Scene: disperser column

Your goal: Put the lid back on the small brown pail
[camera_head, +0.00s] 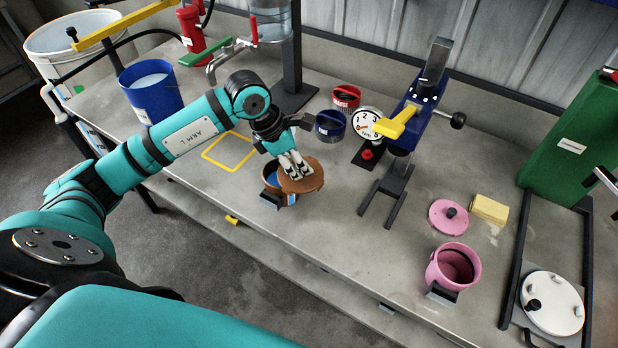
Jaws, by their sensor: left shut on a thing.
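My left gripper (293,168) reaches over the table from the left and is shut on the round brown lid (310,184). The small brown pail (266,180) stands on the table just left of and below the lid in the picture. The lid covers the right part of the pail's mouth in this view, and some blue shows inside at the left. I cannot tell whether the lid touches the rim. My right gripper is not in view.
A yellow outlined square (229,151) is left of the pail. A blue bucket (151,90) stands at the left. A dial gauge (366,124) and blue-yellow stand (405,118) are to the right. A pink pail (453,267), pink lid (448,217) and yellow sponge (489,208) sit farther right.

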